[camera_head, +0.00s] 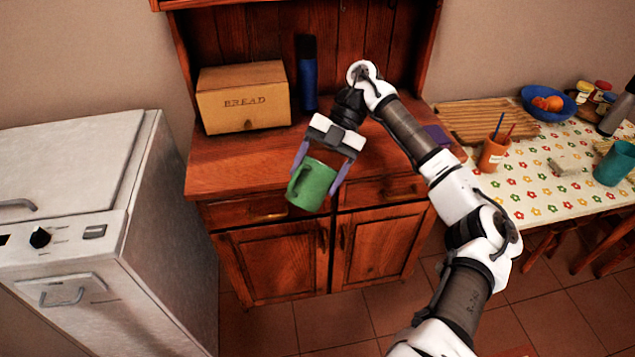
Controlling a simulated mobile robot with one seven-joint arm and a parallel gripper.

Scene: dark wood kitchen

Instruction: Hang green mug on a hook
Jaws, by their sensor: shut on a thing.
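The green mug (314,186) is held in the air in front of the dark wood cabinet. Its handle is on the left side of the mug, and the mug is a little tilted. My gripper (322,181) points downward with one finger on each side of the mug and is shut on it. No hook can be made out in this view; the upper part of the cabinet is cut off by the top edge.
The cabinet's counter (236,165) holds a bread box (243,97) and a blue cylinder (308,82). A white stove (75,240) stands at left. At right, a flowered table (548,188) carries an orange cup (492,154), a blue bowl (540,107) and a teal cup (615,165).

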